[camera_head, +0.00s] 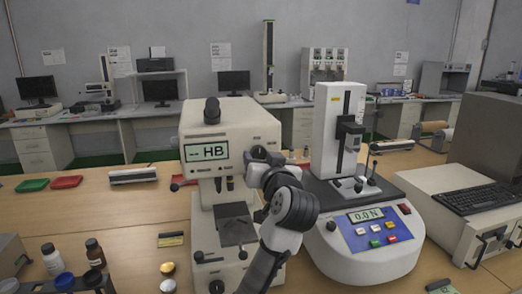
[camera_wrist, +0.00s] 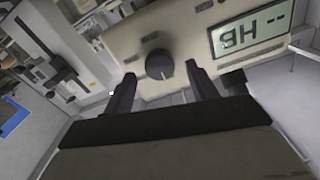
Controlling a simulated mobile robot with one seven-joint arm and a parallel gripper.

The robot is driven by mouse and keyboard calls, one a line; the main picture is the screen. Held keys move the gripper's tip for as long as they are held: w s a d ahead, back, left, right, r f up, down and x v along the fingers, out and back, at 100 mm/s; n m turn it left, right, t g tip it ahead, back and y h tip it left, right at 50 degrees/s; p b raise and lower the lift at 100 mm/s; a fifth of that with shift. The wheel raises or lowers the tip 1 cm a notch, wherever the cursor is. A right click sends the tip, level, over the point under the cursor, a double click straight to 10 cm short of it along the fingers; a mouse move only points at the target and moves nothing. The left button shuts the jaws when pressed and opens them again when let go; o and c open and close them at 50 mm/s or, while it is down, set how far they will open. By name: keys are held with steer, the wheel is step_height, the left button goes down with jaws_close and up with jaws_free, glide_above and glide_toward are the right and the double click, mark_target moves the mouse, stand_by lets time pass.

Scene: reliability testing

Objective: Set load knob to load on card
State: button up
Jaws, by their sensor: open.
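A cream hardness tester (camera_head: 228,130) stands on the bench, its screen showing dashes and "HB". In the wrist view its front panel is upside down, with the screen (camera_wrist: 248,36) at upper right and a dark round knob (camera_wrist: 159,62) with a pale mark. My gripper (camera_wrist: 160,72) is open, its two dark fingers on either side of the knob; I cannot tell whether they touch it.
A white and blue force tester (camera_head: 365,240) reading "0.0 N" stands close on the right. Bottles (camera_head: 95,253) and small round weights (camera_head: 167,269) are at front left. The wooden bench left of the tester is partly clear.

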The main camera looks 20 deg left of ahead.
mark_target(258, 153)
steer(key=shift+x, duration=1.25)
steer(key=c, duration=1)
steer(key=m, duration=0.5)
steer(key=shift+m+b, duration=0.3)
steer(key=shift+b, duration=0.05)
steer(key=m, duration=0.6)
